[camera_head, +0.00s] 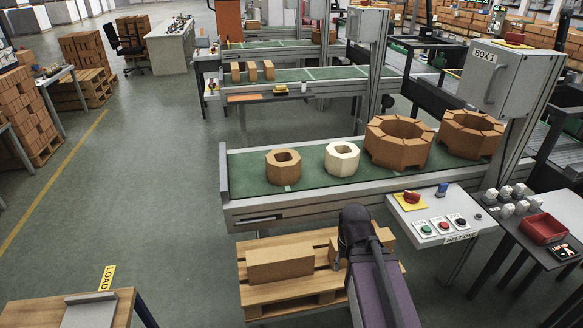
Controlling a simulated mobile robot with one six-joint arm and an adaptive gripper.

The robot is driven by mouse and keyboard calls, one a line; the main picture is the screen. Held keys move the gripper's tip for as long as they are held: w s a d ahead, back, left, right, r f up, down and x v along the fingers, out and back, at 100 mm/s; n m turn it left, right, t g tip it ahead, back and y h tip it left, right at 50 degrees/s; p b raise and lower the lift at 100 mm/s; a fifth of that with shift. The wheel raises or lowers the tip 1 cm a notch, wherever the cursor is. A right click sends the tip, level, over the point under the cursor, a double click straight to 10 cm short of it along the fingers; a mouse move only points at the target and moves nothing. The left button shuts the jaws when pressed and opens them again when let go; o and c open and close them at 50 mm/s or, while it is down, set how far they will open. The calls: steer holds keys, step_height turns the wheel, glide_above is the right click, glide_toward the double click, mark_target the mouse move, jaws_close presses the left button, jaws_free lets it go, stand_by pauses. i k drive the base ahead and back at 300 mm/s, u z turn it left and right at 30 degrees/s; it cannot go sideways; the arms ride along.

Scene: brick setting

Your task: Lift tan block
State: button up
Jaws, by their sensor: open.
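A tan block (280,266) lies on a wooden pallet (292,291) in front of the conveyor. A second tan block (333,251) lies to its right, partly hidden behind my dark and purple arm. My gripper (341,262) is low over the pallet, beside the second block and right of the first. It is open, but the arm covers most of it, and I cannot tell whether its fingers touch the second block.
A green conveyor (231,183) behind the pallet carries several octagonal rings, brown and white. A button panel (445,213) stands at its right front. A wooden table (22,313) is at the lower left. The floor left of the pallet is clear.

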mark_target(283, 165)
steer(key=u, duration=0.05)
steer(key=i, duration=1)
steer(key=z, duration=0.05)
